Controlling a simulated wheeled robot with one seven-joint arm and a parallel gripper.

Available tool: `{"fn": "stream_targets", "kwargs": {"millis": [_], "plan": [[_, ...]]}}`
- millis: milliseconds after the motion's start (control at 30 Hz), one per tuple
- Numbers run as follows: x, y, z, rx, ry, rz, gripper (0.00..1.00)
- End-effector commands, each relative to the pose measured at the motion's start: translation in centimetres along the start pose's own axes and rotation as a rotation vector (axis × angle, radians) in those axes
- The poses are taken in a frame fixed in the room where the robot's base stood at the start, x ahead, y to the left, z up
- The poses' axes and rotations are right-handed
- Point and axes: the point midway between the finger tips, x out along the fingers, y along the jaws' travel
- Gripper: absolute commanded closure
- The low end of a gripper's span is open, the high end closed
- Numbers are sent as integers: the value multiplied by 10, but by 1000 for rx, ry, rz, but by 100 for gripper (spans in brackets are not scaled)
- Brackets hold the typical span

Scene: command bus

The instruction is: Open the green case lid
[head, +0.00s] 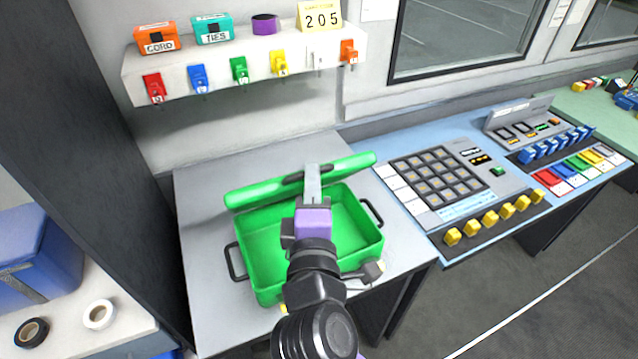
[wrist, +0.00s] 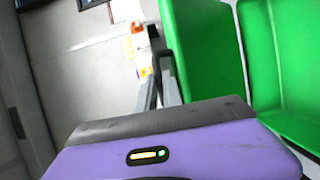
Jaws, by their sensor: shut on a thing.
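The green case (head: 262,240) stands on a grey table, its inside visible and empty where my arm does not cover it. Its green lid (head: 345,166) is raised along the back edge, tilted up and well apart from the front rim. A dark handle sits at the middle of the lid's edge. My gripper (head: 312,180) reaches over the case and is shut at the lid by this handle; the exact contact is hidden. In the wrist view the gripper fingers (wrist: 160,88) are beside the green lid (wrist: 200,50), with the case interior at right.
A wall shelf (head: 240,65) with hanging coloured tags is above the case. A control console (head: 440,185) with buttons stands to the right. A dark panel (head: 115,130) rises at left. Tape rolls (head: 98,314) lie at lower left. Grey table (head: 205,200) is bare left of the case.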

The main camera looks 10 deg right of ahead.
Motion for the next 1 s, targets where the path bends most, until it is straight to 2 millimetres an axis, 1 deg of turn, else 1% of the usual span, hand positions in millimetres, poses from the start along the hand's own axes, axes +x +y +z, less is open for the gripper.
{"fn": "stream_targets", "kwargs": {"millis": [33,300,333,433,767,867,1000], "plan": [[0,3,0,-1,0,6,100],[0,3,0,-1,0,6,100],[0,3,0,-1,0,6,88],[0,2,0,-1,0,5,68],[-1,0,0,0,0,2,67],[-8,-1,0,0,2,2,67],[-30,-3,-1,1,3,1,67]]}}
